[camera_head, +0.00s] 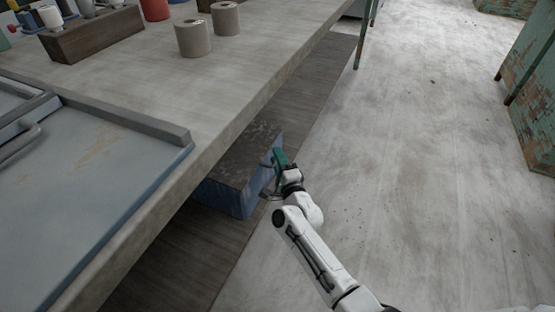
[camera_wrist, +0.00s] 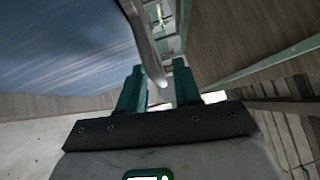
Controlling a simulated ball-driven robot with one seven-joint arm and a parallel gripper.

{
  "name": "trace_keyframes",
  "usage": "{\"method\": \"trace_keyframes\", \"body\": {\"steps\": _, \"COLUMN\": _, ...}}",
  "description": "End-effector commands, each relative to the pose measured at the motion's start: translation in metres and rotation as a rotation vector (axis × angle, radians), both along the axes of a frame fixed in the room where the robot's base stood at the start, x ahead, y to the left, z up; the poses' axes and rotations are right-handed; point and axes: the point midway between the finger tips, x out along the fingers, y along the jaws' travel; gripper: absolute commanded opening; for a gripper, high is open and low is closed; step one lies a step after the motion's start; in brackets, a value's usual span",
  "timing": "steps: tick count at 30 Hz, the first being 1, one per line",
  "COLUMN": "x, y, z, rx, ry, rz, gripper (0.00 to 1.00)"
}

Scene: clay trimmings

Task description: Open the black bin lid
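The bin (camera_head: 226,198) is a blue box with a worn dark lid (camera_head: 246,153), under the workbench. The lid lies flat, and I see no gap below it. My gripper (camera_head: 277,164) is at the right side of the bin, by a thin curved grey handle (camera_head: 267,190). In the wrist view, my gripper (camera_wrist: 160,88) has its two teal fingers apart. A curved grey bar (camera_wrist: 146,50), which looks like the handle, reaches down between them without filling the gap. A blue surface (camera_wrist: 60,45) fills the upper left there. Contact with the bar cannot be told.
The workbench (camera_head: 240,75) overhangs part of the bin. A grey-blue tray (camera_head: 90,170) and two beige rolls (camera_head: 192,38) are on it. The concrete floor (camera_head: 420,130) to the right is open, with a worn green cabinet (camera_head: 535,90) at the far right.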

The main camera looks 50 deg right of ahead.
Motion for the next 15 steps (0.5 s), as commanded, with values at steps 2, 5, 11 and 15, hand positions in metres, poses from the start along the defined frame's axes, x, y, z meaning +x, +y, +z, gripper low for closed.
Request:
{"method": "trace_keyframes", "body": {"steps": 2, "x": 0.0035, "y": -0.0017, "z": 0.0004, "rx": 0.0, "ry": 0.0, "rz": 0.0, "gripper": 0.33}}
{"method": "trace_keyframes", "body": {"steps": 5, "x": 0.0046, "y": -0.0022, "z": 0.0005, "rx": 0.0, "ry": 0.001, "rz": 0.0, "gripper": 0.33}}
{"method": "trace_keyframes", "body": {"steps": 11, "x": 0.0045, "y": -0.0019, "z": 0.0005, "rx": 0.0, "ry": 0.001, "rz": 0.001, "gripper": 0.32}}
{"method": "trace_keyframes", "body": {"steps": 15, "x": 0.0044, "y": -0.0019, "z": 0.0006, "rx": 0.0, "ry": 0.001, "rz": 0.001, "gripper": 0.19}}
